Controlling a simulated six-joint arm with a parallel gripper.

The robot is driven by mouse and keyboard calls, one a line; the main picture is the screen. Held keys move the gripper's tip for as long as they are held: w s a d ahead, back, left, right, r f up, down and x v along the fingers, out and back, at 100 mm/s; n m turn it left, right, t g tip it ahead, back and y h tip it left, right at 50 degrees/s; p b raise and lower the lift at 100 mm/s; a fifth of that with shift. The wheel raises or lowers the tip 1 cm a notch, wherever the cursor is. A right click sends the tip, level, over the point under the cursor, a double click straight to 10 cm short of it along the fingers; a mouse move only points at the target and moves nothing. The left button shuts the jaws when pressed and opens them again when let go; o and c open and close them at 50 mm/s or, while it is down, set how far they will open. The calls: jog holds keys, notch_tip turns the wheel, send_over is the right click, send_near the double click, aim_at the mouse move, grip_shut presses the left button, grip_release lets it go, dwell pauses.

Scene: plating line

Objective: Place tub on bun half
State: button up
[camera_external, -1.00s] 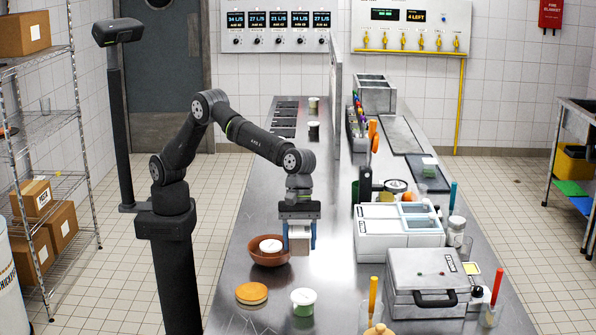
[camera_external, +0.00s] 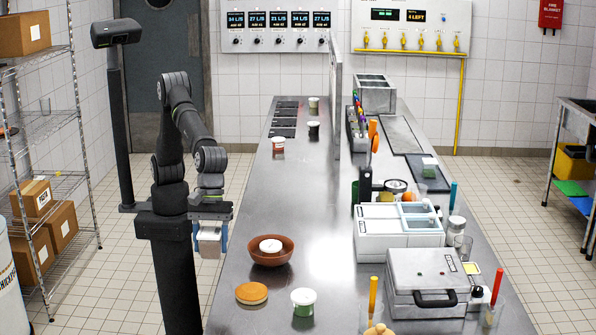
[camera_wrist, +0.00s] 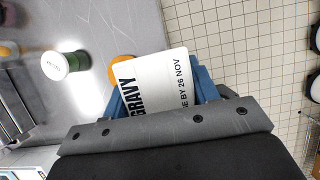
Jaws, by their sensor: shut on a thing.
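My gripper (camera_external: 211,238) is shut on a pale boxy tub (camera_external: 209,248), its blue fingers on either side. In the wrist view the tub (camera_wrist: 158,80) shows a white label reading "GRAVY" and a date. In the external view it hangs left of the counter's edge, against the floor. The bun half (camera_external: 251,293), a round orange-brown disc, lies on the steel counter, lower and to the right of the held tub, apart from it. In the wrist view the bun half (camera_wrist: 121,69) shows partly behind the tub.
White bins (camera_external: 385,243) and a grey case (camera_external: 428,299) stand further right.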

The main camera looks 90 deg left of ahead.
jog(key=w+f, duration=0.2)
jog(key=w, duration=0.1)
jog(key=w+f, duration=0.1)
jog(key=w, duration=0.2)
jog(key=w+f, duration=0.2)
jog(key=w, duration=0.1)
jog(key=shift+w+a+f, duration=0.2)
jog(key=shift+w+f, duration=0.25)
jog(key=shift+f, duration=1.95)
jog(key=shift+f, duration=0.15)
jog(key=o, duration=1.1)
jog(key=v, duration=1.2)
